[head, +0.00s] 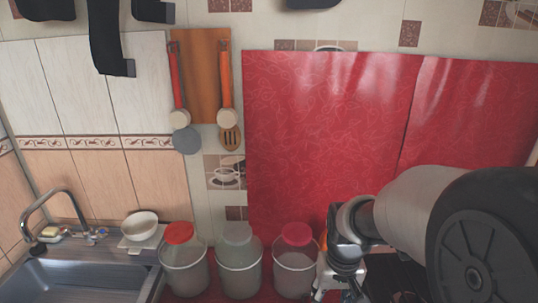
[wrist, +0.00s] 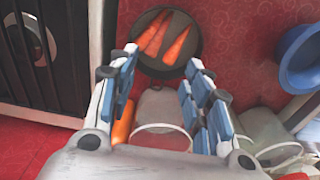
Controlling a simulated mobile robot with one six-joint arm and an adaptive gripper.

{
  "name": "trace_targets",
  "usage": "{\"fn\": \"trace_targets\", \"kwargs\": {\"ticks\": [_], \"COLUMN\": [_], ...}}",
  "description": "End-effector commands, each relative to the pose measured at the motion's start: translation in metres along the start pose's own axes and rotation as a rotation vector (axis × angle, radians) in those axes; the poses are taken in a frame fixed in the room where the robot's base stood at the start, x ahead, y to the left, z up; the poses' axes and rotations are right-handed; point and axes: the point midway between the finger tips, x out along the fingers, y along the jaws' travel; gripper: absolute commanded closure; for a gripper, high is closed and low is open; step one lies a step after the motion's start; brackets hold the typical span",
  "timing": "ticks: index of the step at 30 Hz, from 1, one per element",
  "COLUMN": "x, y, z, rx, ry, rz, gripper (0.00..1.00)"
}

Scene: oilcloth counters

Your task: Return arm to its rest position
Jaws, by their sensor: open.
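My gripper (wrist: 160,82) is open in the wrist view, with its blue-padded fingers apart and nothing held between them. In the head view my arm comes in from the right, and the gripper end is low at the bottom edge, beside the red-lidded jar on the right (head: 296,262). The fingertips are not clear there. In the wrist view a dark round dish (wrist: 190,55) with several carrots (wrist: 168,38) lies beyond the fingertips. Another orange item (wrist: 123,126) shows beside the left finger, partly hidden.
Jars with red (head: 183,265) and grey (head: 239,265) lids stand in a row along the wall. A sink (head: 75,280) with a tap is at left, near a white bowl (head: 140,224). A blue bowl (wrist: 300,58) is at right in the wrist view. Utensils (head: 227,100) hang above.

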Motion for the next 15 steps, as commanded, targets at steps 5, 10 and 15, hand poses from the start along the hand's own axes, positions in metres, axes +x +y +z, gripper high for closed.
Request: {"fn": "trace_targets", "kwargs": {"ticks": [5,10,15], "x": [-0.067,-0.108,-0.130], "y": [0.001,0.001,0.001], "z": [0.040,0.087,0.131], "rx": [0.001,0.001,0.002], "ry": [0.106,0.198,0.281], "rz": [0.000,0.001,0.002], "gripper": [0.55,0.55,0.55]}}
